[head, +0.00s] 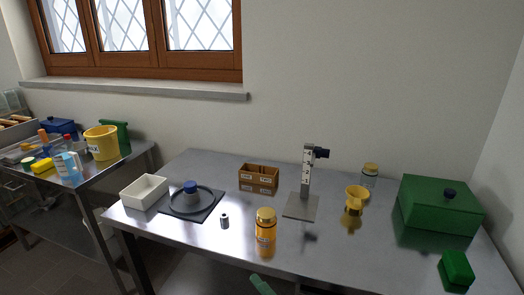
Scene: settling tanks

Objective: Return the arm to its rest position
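Neither of my grippers shows in the head view, and no arm can be made out for certain. Whether either gripper is open or holds something is hidden. The steel table (325,240) in front of me carries a white open box (144,192), a blue-capped piece (190,187) on a round dish over a dark mat (206,211), and a small metal cylinder (224,221). An orange bottle with a yellow cap (265,232) stands near the front edge.
A cluttered side table (95,180) is left.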

